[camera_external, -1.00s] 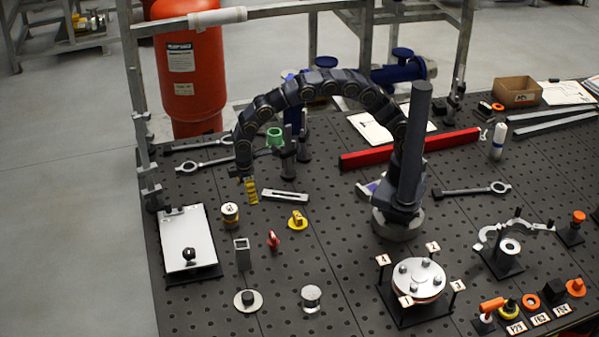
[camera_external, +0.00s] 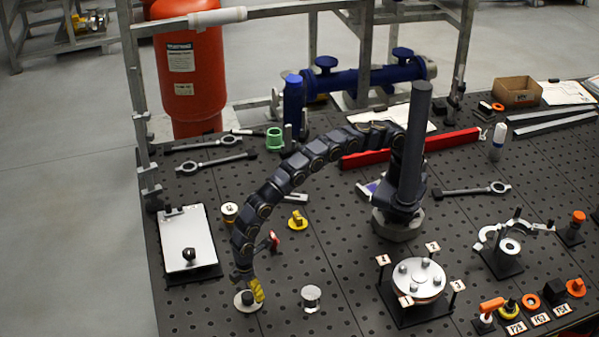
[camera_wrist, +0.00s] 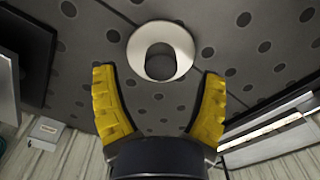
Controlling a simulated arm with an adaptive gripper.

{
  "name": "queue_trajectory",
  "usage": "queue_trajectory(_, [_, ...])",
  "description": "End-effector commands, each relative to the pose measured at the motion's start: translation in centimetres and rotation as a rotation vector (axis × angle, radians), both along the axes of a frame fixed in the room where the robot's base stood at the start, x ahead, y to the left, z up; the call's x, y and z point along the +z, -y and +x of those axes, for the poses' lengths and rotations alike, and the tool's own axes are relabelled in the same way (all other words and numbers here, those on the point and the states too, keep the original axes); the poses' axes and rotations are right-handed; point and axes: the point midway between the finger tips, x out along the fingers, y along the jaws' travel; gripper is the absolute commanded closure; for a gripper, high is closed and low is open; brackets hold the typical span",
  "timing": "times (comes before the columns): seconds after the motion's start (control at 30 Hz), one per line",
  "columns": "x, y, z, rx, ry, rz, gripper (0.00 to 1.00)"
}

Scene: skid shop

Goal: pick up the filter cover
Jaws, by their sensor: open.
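The likely filter cover is a pale round disc with a dark grey knob in its middle. It lies flat on the perforated table in the external view (camera_external: 240,304), partly hidden by my gripper (camera_external: 256,290). In the wrist view the disc (camera_wrist: 186,48) is just beyond my open yellow fingers (camera_wrist: 158,72). Its knob lies roughly in line with the gap between them. The fingers are empty, and no contact with the disc shows.
A clear-topped metal cylinder (camera_external: 311,298) stands to the right of the disc. A red clip (camera_external: 274,240) and a yellow part (camera_external: 297,221) lie behind it. A tray with a white plate (camera_external: 187,238) is at the left. The table's front left is bare.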

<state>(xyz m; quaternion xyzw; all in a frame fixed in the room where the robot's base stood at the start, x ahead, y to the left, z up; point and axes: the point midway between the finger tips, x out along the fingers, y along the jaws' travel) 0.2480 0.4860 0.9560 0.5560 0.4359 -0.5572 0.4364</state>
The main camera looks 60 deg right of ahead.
Motion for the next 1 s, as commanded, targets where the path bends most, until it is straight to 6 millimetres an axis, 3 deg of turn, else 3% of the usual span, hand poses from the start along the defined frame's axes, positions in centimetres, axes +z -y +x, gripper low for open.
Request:
queue_trajectory(0.2, [-3.1,-0.1,-0.2,0.000,0.000,0.000,0.28])
queue_trajectory(0.43, [-3.1,-0.1,-0.2,-0.001,0.001,0.002,0.29])
queue_trajectory(0.6, [-3.1,-0.1,-0.1,-0.001,0.001,0.001,0.97])
queue_trajectory(1.0, [-2.9,0.0,-0.2,-0.001,0.000,-0.001,0.97])
